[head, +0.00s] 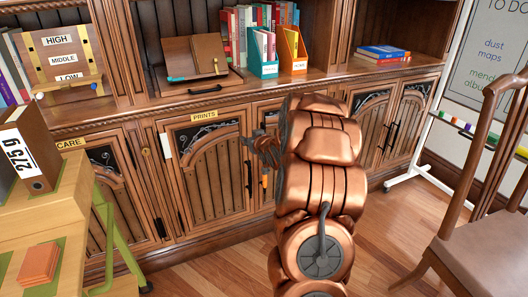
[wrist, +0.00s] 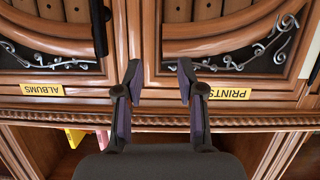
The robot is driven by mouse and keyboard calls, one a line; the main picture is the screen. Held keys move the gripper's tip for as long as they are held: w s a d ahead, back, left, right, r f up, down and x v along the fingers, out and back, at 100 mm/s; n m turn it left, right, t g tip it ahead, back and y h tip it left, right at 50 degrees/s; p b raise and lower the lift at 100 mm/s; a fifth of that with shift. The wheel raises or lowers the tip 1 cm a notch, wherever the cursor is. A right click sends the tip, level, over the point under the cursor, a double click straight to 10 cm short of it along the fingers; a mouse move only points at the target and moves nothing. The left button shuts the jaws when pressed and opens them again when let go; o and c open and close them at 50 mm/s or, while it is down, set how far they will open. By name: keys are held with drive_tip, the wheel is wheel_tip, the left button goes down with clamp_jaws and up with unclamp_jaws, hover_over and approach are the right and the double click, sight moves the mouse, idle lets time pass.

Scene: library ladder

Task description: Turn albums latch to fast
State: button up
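My gripper (wrist: 159,78) is open and empty, with its two dark fingers apart in front of the cabinet doors. It also shows in the head view (head: 262,148), partly hidden by my copper arm. The wrist view is upside down. The yellow ALBUMS label (wrist: 42,89) lies left of the fingers there, on the albums door (wrist: 40,22), which has a dark bar handle (wrist: 98,28). The PRINTS label (wrist: 230,93) lies right of them. In the head view my arm hides most of the albums door. I cannot clearly make out the albums latch in either view.
The prints door (head: 208,170) is shut, with a dark handle. Above, the counter holds a wooden stand (head: 195,58), teal (head: 262,55) and orange (head: 292,50) file boxes. A chair (head: 480,235) stands right, a wooden cart (head: 65,225) left. Floor between is clear.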

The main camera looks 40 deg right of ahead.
drive_tip(key=s+d+f+t+h+b, duration=0.1)
drive_tip(key=s+d+f+t+b, duration=0.1)
drive_tip(key=d+f+t+b, duration=0.45)
drive_tip(key=w+d+g, duration=0.3)
drive_tip(key=w+d, duration=0.2)
drive_tip(key=w, duration=0.2)
drive_tip(key=shift+f, duration=0.4)
drive_tip(key=shift+w+d, duration=0.1)
drive_tip(key=shift+w, duration=0.05)
drive_tip(key=shift+c, duration=0.4)
clamp_jaws()
